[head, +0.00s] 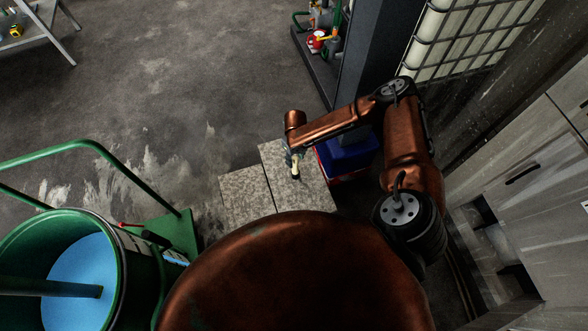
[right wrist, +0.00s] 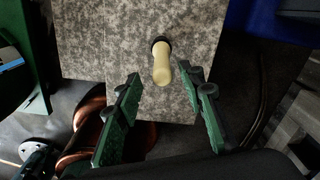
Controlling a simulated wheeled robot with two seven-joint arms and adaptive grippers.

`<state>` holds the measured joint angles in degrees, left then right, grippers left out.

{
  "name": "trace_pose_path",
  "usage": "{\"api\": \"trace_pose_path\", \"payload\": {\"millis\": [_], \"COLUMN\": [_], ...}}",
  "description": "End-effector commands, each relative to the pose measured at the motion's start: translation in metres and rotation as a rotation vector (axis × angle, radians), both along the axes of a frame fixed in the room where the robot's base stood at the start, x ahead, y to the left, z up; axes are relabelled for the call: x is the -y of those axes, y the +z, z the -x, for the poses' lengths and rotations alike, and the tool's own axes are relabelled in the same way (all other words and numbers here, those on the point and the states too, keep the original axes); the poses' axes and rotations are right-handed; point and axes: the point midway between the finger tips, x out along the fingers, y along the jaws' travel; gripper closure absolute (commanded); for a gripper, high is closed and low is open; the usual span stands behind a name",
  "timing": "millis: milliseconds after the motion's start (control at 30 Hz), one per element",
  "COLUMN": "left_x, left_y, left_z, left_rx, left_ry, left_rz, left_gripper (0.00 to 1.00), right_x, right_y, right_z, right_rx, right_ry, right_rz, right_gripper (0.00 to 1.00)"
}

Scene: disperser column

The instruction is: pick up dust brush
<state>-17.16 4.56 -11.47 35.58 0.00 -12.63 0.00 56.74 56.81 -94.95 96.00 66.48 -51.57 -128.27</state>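The dust brush (right wrist: 162,68) shows in the right wrist view as a pale cream handle with a dark end at the top. It is over the speckled grey slab top (right wrist: 100,30). In the head view the brush (head: 296,165) is a small pale piece just under my right gripper (head: 294,155). In the right wrist view my right gripper (right wrist: 160,105) is open, with its green-padded fingers on either side of the lower handle. I see gaps between the fingers and the handle. The brush's bristles are not clear. My left gripper is not in view.
A blue and red box (head: 348,152) stands right of the slabs. A green drum (head: 117,285) with a green rail (head: 60,155) is at the lower left. Grey cabinets (head: 535,190) line the right side. Open concrete floor lies at upper left.

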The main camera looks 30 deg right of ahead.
Motion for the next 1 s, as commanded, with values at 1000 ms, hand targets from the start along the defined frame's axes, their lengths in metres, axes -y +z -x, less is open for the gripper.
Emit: {"api": "trace_pose_path", "payload": {"millis": [1000], "left_x": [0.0], "left_y": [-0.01], "left_z": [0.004], "left_rx": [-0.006], "left_ry": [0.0], "left_rz": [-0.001], "left_gripper": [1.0], "right_x": [0.002], "right_y": [-0.055], "right_z": [-0.006], "right_rx": [0.001], "right_ry": [0.002], "right_rz": [0.0], "right_gripper": [0.85]}}
